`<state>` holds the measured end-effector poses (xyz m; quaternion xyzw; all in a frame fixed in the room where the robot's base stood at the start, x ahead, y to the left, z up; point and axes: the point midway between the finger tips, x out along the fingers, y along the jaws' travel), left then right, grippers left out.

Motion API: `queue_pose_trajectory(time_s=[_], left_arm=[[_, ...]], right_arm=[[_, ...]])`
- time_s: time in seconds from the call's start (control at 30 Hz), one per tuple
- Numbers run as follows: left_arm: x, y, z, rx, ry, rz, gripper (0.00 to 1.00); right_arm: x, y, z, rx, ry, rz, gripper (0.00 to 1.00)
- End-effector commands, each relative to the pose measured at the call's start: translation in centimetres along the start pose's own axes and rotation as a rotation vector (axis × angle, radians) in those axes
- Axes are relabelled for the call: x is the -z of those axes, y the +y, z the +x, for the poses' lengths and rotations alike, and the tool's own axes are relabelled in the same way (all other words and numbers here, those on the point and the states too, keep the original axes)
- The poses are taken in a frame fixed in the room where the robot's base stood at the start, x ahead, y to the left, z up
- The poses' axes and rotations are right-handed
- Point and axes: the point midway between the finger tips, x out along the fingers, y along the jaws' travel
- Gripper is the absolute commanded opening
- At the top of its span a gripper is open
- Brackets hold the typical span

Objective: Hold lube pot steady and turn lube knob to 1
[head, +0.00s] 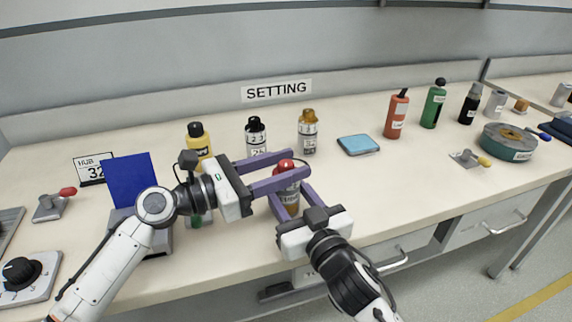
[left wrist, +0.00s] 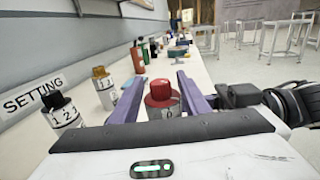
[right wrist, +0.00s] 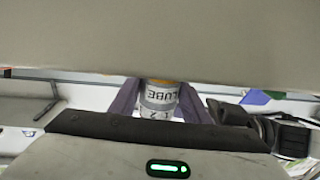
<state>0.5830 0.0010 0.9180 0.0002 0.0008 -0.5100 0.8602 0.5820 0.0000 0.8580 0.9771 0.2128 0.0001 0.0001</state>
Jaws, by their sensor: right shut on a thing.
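The lube pot (head: 291,198) stands near the front of the bench, with a red knob (head: 286,165) on top. The knob also shows in the left wrist view (left wrist: 162,94). My right gripper (head: 289,193) is shut on the pot's body from the front. In the right wrist view the pot (right wrist: 158,97) sits between its fingers, with the label "LUBE" and digits 1 and 2 visible. My left gripper (head: 288,164) is open, its fingers on either side of the knob with gaps showing in the left wrist view. The knob's exact setting is too small to tell.
Behind stand a yellow bottle (head: 199,142), a black-capped bottle (head: 256,136) and an orange-capped bottle (head: 308,133), under a "SETTING" sign (head: 277,90). A blue pad (head: 358,145) lies right of them. A blue panel (head: 130,180) stands left.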

Motion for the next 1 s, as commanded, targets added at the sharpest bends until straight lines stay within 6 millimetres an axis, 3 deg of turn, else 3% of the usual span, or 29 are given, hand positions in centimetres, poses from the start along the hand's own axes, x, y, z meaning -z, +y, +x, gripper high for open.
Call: queue_pose_trajectory(time_s=[0.37,0.8,1.0], left_arm=[[-0.1,0.0,-0.7,0.000,-0.001,0.001,0.42],[0.1,0.0,-9.2,0.000,0.002,0.000,0.42],[0.0,0.0,-11.6,0.001,0.001,0.000,0.42]], right_arm=[[-0.1,0.0,0.0,0.000,-0.001,0.000,0.16],[-0.1,0.0,0.0,0.000,-0.001,0.000,0.16],[0.0,0.0,0.0,0.000,-0.001,0.000,0.16]])
